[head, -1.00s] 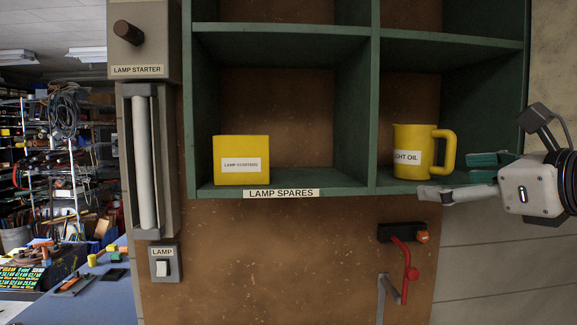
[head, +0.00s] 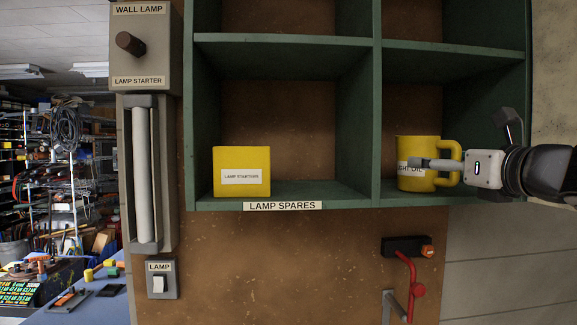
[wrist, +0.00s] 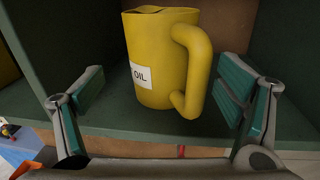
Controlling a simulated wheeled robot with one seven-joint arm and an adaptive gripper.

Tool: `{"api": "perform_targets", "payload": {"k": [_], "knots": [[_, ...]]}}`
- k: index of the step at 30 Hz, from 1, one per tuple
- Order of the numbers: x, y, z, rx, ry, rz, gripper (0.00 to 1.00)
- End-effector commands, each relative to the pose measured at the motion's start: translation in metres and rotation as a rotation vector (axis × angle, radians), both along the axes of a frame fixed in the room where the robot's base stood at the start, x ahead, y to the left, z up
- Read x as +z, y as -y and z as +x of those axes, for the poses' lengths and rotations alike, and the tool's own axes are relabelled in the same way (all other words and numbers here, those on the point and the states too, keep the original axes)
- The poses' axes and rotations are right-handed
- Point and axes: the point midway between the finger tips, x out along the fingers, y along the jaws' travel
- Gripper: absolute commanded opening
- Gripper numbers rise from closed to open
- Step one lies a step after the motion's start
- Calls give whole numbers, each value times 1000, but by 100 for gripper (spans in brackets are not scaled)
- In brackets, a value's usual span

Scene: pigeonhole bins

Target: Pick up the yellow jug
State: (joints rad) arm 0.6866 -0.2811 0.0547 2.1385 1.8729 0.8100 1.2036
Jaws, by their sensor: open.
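The yellow jug (head: 418,150) stands upright in the lower right compartment of the green shelf (head: 300,203), with a white label partly reading "OIL". Its handle (wrist: 195,70) faces right, towards my gripper. My gripper (head: 428,165) is at the jug's front right in the head view, and one finger overlaps the label. In the wrist view my gripper (wrist: 160,95) is open, with one green-padded finger on each side of the jug. The right pad is close to the handle; I cannot tell if it touches. The jug's base rests on the shelf board.
A yellow box (head: 241,172) labelled "LAMP STARTERS" sits in the compartment to the left, past a green divider (head: 376,110). A red lever (head: 416,290) is below the shelf. The lower left compartment has free room around the box.

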Motion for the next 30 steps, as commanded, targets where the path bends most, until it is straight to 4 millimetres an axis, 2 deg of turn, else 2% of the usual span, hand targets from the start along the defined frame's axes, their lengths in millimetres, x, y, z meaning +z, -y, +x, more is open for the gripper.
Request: {"api": "perform_targets", "payload": {"k": [6, 9, 17, 20, 26, 30], "knots": [[2, -2, 32, 2, -1, 1, 87], [2, -3, 40, 1, -2, 0, 87], [2, -4, 43, 0, -1, 0, 87], [2, -4, 43, 1, -1, 0, 68], [2, -4, 43, 1, -1, 0, 23], [3, -4, 43, 1, 1, -1, 23]]}}
